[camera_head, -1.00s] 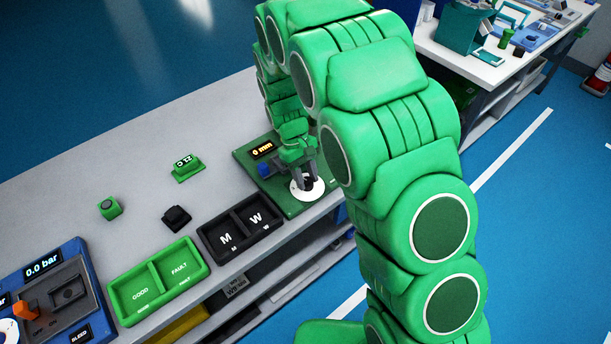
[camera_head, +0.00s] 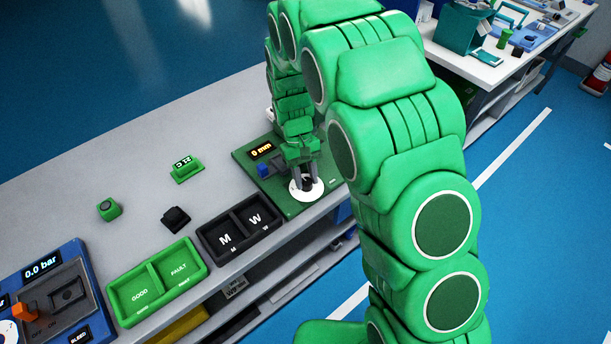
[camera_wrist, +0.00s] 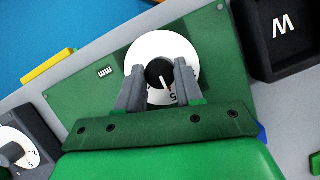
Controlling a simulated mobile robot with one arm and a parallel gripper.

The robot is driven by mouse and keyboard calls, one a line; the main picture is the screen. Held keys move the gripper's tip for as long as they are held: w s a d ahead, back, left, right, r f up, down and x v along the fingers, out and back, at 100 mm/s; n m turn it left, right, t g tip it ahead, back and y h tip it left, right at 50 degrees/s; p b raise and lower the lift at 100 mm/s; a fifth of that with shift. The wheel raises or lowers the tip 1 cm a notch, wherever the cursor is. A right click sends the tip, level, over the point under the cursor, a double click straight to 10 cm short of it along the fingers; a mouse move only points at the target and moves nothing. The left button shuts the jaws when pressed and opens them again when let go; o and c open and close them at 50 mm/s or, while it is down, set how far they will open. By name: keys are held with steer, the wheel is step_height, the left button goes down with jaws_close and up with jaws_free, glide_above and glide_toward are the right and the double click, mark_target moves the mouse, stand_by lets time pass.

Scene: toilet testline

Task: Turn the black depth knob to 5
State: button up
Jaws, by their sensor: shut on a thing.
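The black depth knob (camera_wrist: 160,73) sits in the middle of a round white dial (camera_wrist: 150,45) on a green panel (camera_wrist: 85,125). My gripper (camera_wrist: 160,69) is shut on the knob, one grey finger on each side. In the head view the gripper (camera_head: 307,179) comes down from above onto the dial (camera_head: 307,190). The panel's display (camera_head: 261,150) reads 0 mm.
A black two-part tray marked M and W (camera_head: 240,229) stands close left of the panel. Left of it are a green GOOD/FAULT tray (camera_head: 155,282), a black block (camera_head: 176,218), two green pieces and a blue pressure unit (camera_head: 70,258). A small blue part (camera_head: 264,169) stands on the panel.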

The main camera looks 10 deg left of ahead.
steer(key=o, duration=1)
steer(key=v, duration=0.7)
steer(key=shift+w+a+r, duration=0.1)
steer(key=shift+w+r, duration=0.05)
steer(key=shift+r, duration=0.2)
